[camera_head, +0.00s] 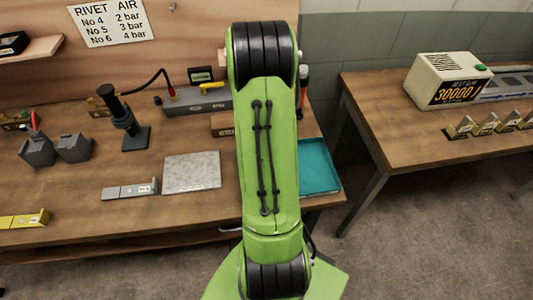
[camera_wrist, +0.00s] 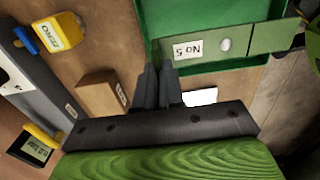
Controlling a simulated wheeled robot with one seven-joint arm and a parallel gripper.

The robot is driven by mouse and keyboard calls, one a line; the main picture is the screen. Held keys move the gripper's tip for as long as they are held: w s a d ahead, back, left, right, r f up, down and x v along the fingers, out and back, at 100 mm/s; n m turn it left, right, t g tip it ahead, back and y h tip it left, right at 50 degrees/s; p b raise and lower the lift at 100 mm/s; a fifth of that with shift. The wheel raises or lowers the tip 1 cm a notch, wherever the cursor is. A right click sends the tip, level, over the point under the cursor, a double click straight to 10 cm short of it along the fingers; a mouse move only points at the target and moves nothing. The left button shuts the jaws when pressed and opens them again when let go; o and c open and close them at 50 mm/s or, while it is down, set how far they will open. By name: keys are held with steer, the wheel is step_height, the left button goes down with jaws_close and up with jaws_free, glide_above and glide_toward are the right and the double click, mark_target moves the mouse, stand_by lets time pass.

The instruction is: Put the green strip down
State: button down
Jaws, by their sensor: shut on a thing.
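The green strip (camera_wrist: 265,40) carries a "No 5" label and a pale round spot. In the wrist view my gripper (camera_wrist: 160,72) is shut on its left end, and the strip reaches out to the right. Behind it shows a green tray (camera_wrist: 190,12); I cannot tell whether the strip touches it. In the head view this tray (camera_head: 322,178) is teal, at the bench's right end, partly behind my arm. My arm hides my gripper and the green strip in the head view.
A wooden block (camera_wrist: 100,94) and a grey device (camera_wrist: 40,75) with yellow parts stand left of my gripper. On the bench lie a grey plate (camera_head: 192,172), a grey strip (camera_head: 130,190) and a yellow strip (camera_head: 22,220). A second table (camera_head: 410,125) stands right, across a gap.

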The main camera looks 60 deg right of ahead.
steer(key=f, duration=0.5)
steer(key=shift+d+f, duration=0.2)
steer(key=shift+f, duration=0.1)
steer(key=shift+b, duration=0.3)
steer(key=shift+f, duration=0.15)
steer(key=c, duration=1.3)
jaws_free()
steer(key=shift+o, duration=0.2)
steer(key=shift+a, duration=0.1)
